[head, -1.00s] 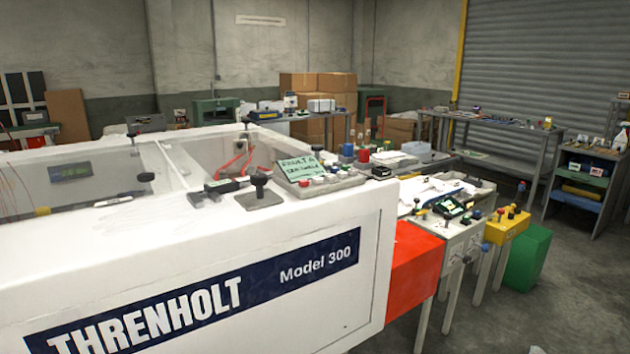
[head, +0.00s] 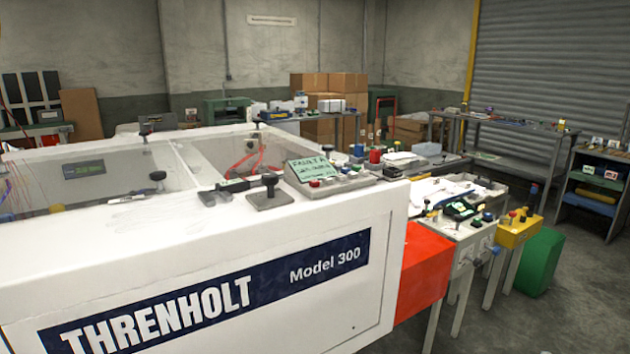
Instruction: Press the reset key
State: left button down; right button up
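A control panel (head: 350,183) sits on the top right of the white machine (head: 300,215) marked THRENHOLT Model 300. It has a tilted green display (head: 312,170) whose top line seems to read FAULT followed by a letter; the lower line is too small to read surely. Several small keys stand along the panel, among them a red key (head: 315,183). Their labels cannot be read, so I cannot tell which one is the reset key. Neither of my grippers shows in the head view.
A black knob on a grey plate (head: 269,193) and a dark handheld tool (head: 225,187) are left of the panel. A red box (head: 423,268) and a second small console (head: 461,225) stand right of the machine. Grey floor (head: 520,325) is open at lower right.

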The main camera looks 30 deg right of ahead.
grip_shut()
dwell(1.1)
